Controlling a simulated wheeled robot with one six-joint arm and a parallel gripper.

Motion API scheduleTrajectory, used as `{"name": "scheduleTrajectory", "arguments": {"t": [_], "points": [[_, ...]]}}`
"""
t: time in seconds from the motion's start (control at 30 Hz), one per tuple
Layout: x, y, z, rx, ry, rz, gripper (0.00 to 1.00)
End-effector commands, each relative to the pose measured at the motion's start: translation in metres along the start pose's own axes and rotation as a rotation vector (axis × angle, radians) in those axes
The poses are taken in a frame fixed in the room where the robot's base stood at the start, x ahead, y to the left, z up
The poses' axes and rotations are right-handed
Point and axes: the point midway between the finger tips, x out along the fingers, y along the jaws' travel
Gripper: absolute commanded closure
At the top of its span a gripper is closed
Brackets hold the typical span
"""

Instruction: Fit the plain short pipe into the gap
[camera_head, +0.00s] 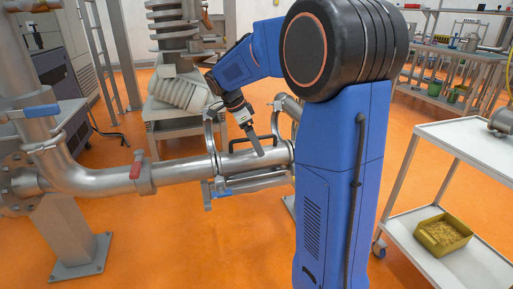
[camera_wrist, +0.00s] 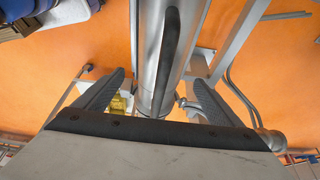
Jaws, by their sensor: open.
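A plain short metal pipe (camera_head: 252,161) appears to lie in line with the long steel pipe run (camera_head: 182,170), between two open ring clamps. The left clamp (camera_head: 209,136) stands with its upper half raised. The right one (camera_head: 290,106) is partly hidden by my arm. My gripper (camera_head: 254,143) reaches down to the short pipe from above. In the wrist view the gripper (camera_wrist: 158,80) is open, with its fingers apart on either side of a shiny metal pipe (camera_wrist: 150,40). Contact with the pipe cannot be told, nor whether its ends are flush.
A red-handled clamp (camera_head: 137,165) sits on the pipe run at left. A lower rail (camera_head: 250,182) runs under the gap. A white trolley (camera_head: 413,235) with a yellow bin (camera_head: 443,234) stands at right. A stand with machine parts (camera_head: 180,95) is behind. Orange floor is free in front.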

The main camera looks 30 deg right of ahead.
Motion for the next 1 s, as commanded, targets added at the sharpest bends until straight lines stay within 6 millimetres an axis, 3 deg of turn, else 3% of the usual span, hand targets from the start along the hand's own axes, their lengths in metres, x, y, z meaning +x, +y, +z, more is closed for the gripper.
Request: {"name": "scheduleTrajectory", "arguments": {"t": [0.3, 0.6, 0.8, 1.0], "points": [[-0.066, -0.001, 0.001, 0.0, -0.002, -0.004, 0.1], [-0.118, -0.001, 0.0, 0.0, -0.001, -0.004, 0.1], [-0.134, 0.0, 0.0, 0.0, -0.001, -0.002, 0.1], [-0.137, 0.0, 0.0, -0.001, -0.001, -0.001, 0.1]]}}
